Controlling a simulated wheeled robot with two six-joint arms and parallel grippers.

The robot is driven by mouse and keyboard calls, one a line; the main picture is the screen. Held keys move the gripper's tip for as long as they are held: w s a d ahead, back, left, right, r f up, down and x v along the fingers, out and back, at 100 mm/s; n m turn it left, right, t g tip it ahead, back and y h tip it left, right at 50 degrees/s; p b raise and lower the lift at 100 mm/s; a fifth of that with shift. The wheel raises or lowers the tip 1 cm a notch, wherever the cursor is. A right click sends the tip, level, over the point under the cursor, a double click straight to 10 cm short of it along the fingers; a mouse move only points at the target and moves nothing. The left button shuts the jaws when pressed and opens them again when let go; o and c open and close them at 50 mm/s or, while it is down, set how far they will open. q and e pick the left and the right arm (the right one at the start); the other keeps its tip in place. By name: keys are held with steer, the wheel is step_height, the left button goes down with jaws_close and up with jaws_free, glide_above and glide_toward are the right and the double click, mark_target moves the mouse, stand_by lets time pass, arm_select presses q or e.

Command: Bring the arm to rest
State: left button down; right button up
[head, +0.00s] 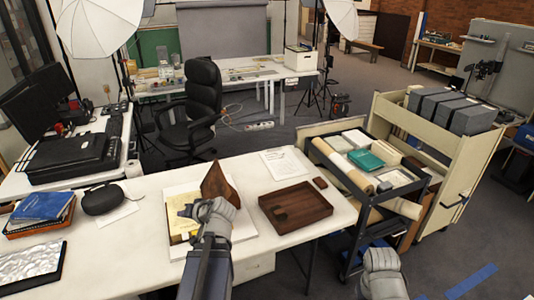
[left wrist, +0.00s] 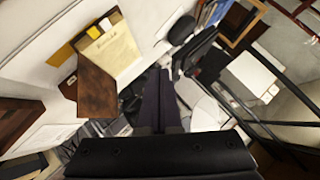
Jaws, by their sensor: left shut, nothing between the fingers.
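My left gripper (head: 186,211) is shut and empty above the white table (head: 140,236), in front of an upright brown wooden piece (head: 220,183). In the left wrist view its fingers (left wrist: 160,88) lie together with nothing between them. The wooden piece also shows there (left wrist: 97,88), apart from the fingers, near a yellowed document (left wrist: 110,48). My right gripper (head: 382,262) is low at the bottom right of the head view, beside the cart. Its fingers cannot be made out.
A dark wooden tray (head: 296,207) lies on the table to the right. A black case (head: 103,199) and blue books (head: 43,206) are at the left. A loaded dark cart (head: 350,172) stands to the right of the table. A black chair (head: 203,85) is behind it.

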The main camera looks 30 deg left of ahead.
arm_select(q)
steer(key=w+d+f+m+h, duration=0.2)
steer(key=w+d+f+h, duration=0.1)
steer(key=d, duration=0.8)
steer(key=w+d+f+m+h, duration=0.2)
steer(key=d+f, duration=0.1)
steer(key=d, duration=0.7)
steer(key=s+d+f+m+h, duration=0.1)
steer(key=s+d+m, duration=0.1)
steer(key=d, duration=0.6)
steer(key=s+d+f+m+g+h, duration=0.1)
steer(key=s+d+m+h, duration=0.1)
steer(key=d, duration=0.7)
steer(key=s+d+f+m+g+h, duration=0.1)
steer(key=s+d+m, duration=0.1)
steer(key=d, duration=0.7)
steer(key=shift+s+f+h, duration=0.3)
steer(key=shift+s+h, duration=0.1)
steer(key=shift+s, duration=0.1)
steer(key=shift+a, duration=0.1)
